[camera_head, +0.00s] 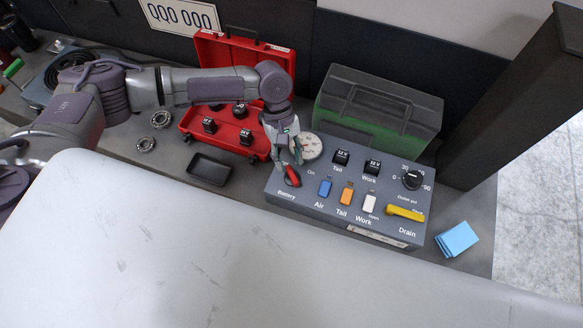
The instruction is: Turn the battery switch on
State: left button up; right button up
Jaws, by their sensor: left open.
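The grey control panel (345,212) stands on the bench at the right of centre. At its left end is the battery switch, a red handle (292,177), between the printed words "On" and "Battery". The handle is tilted, and its upper part is partly hidden by my gripper. My left gripper (286,164) comes down from above over this end of the panel, with its fingers open at the red handle. I cannot tell whether the fingers touch it. My right gripper is not in view.
The panel also has a blue switch (325,187), an orange switch (347,194), a white switch (369,203), a black knob (412,180), a yellow lever (405,213) and a gauge (310,147). A red case (245,52), a black tray (210,169) and a green box (375,112) stand nearby.

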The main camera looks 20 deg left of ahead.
aim_at(292, 173)
pick_arm(q)
jog(key=shift+x, duration=2.2)
jog(key=shift+c, duration=0.2)
grip_shut()
